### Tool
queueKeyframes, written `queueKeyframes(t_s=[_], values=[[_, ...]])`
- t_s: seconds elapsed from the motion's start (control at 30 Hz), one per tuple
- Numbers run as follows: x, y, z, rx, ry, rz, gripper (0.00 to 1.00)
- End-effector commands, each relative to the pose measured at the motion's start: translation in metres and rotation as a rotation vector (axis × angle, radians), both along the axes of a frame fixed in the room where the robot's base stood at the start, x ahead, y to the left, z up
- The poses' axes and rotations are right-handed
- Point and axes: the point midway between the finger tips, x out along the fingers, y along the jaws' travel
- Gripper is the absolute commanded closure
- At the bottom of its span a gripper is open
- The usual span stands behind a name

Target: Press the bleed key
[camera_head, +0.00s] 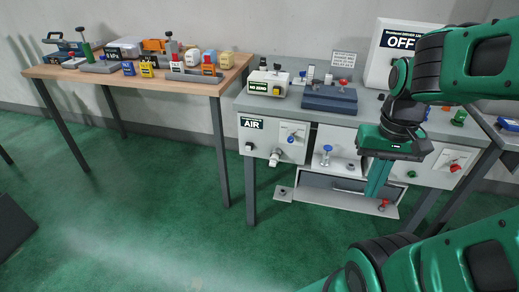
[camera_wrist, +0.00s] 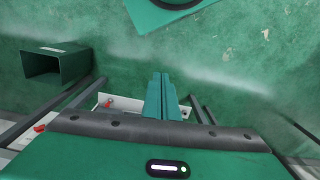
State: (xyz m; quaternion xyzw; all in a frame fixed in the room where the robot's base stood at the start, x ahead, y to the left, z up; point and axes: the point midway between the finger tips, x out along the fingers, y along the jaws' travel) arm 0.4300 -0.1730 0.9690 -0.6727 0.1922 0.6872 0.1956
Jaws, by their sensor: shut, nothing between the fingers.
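My gripper (camera_head: 373,194) is shut and empty, pointing down in front of the grey machine bench (camera_head: 345,120). Its green fingers also show side by side in the wrist view (camera_wrist: 160,76). No part carries a readable "bleed" label, so I cannot tell which one is the bleed key. The AIR panel (camera_head: 262,149) at the bench's left front has a blue-handled valve (camera_head: 292,137), a grey fitting (camera_head: 275,158) and a small black part (camera_head: 249,146). A second blue knob (camera_head: 326,150) sits in the middle. A red part (camera_head: 383,204) is on the low ledge near my fingertips. My gripper hides part of the front.
The right front panel has a green button (camera_head: 411,174) and a red handle (camera_head: 455,167). A wooden table (camera_head: 190,88) with tools and blocks stands left. A green open box (camera_wrist: 55,66) shows in the wrist view. Green floor (camera_head: 170,210) is clear in front.

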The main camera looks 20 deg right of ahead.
Motion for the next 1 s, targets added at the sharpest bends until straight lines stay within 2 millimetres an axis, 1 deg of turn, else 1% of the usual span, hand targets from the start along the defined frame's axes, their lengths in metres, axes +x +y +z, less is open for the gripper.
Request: queueKeyframes(t_s=[0.27, 0.33, 0.37, 0.43, 0.47, 0.5, 0.57, 0.6, 0.67, 0.7, 0.77, 0.8, 0.87, 0.9, 0.97, 1.0], values=[[0.000, 0.000, 0.000, 0.000, 0.000, 0.000, 1.00], [-0.008, -0.001, 0.004, -0.003, -0.013, 0.001, 1.00], [-0.008, -0.002, 0.004, -0.009, -0.018, -0.001, 1.00], [0.003, -0.006, 0.001, -0.030, -0.031, -0.005, 1.00], [0.010, -0.016, -0.001, -0.043, -0.039, -0.008, 1.00], [0.022, -0.023, -0.004, -0.066, -0.052, -0.011, 1.00], [0.045, -0.031, -0.010, -0.106, -0.080, -0.014, 1.00], [0.063, -0.036, -0.014, -0.135, -0.105, -0.015, 1.00], [0.091, -0.043, -0.022, -0.180, -0.149, -0.016, 1.00], [0.112, -0.047, -0.027, -0.208, -0.181, -0.015, 1.00], [0.141, -0.051, -0.035, -0.246, -0.230, -0.012, 1.00], [0.160, -0.053, -0.040, -0.268, -0.264, -0.009, 1.00], [0.189, -0.054, -0.049, -0.297, -0.319, -0.003, 1.00], [0.208, -0.053, -0.054, -0.314, -0.357, 0.002, 1.00], [0.236, -0.051, -0.063, -0.334, -0.414, 0.011, 1.00], [0.254, -0.048, -0.069, -0.343, -0.453, 0.017, 1.00]])
